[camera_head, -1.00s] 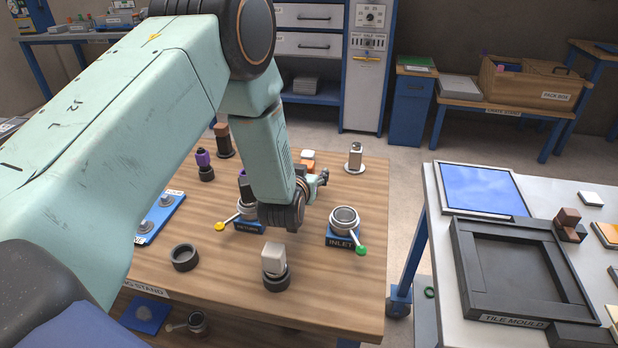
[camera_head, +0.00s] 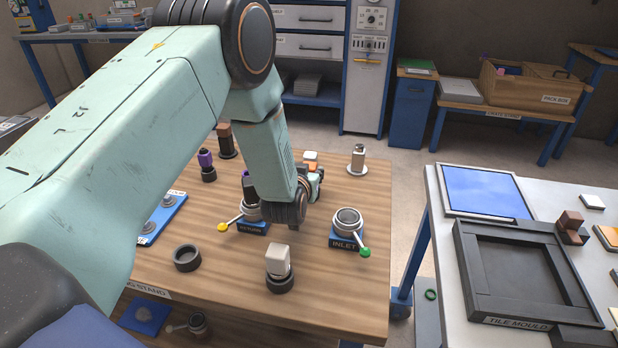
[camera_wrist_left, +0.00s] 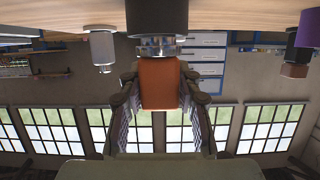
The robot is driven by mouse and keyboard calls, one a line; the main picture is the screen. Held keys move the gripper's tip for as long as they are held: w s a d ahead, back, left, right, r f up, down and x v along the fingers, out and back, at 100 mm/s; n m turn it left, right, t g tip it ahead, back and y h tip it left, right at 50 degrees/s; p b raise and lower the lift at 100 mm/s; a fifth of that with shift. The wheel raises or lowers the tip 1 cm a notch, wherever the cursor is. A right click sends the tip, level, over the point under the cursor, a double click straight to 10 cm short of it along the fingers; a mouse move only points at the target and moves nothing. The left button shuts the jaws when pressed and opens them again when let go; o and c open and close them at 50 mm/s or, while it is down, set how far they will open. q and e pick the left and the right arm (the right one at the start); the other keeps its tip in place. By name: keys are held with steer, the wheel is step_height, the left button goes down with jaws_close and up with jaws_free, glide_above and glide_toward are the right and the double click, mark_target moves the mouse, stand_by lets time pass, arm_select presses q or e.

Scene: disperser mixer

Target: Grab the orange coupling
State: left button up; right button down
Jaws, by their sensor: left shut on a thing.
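The orange coupling (camera_wrist_left: 159,84) shows in the left wrist view as an orange-brown block. It sits between the two fingers of my left gripper (camera_wrist_left: 160,92), which is shut on it. A metal ring and a dark cylinder adjoin the block in that picture. In the head view my left gripper (camera_head: 315,181) is low over the wooden table, mostly behind my own forearm. My right gripper is not in view.
On the table (camera_head: 350,285) stand the INLET fitting (camera_head: 346,222) with a green-tipped lever, a yellow-tipped lever fitting (camera_head: 251,213), a white-topped piece (camera_head: 278,262), a dark ring (camera_head: 187,258), and a grey piece (camera_head: 357,160). The front right of the table is clear.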

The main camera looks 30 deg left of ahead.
arm_select(q)
steer(key=shift+w+d, duration=0.1)
steer(key=shift+d, duration=0.05)
jaws_close()
steer(key=shift+a+r, duration=0.1)
steer(key=shift+a, duration=0.1)
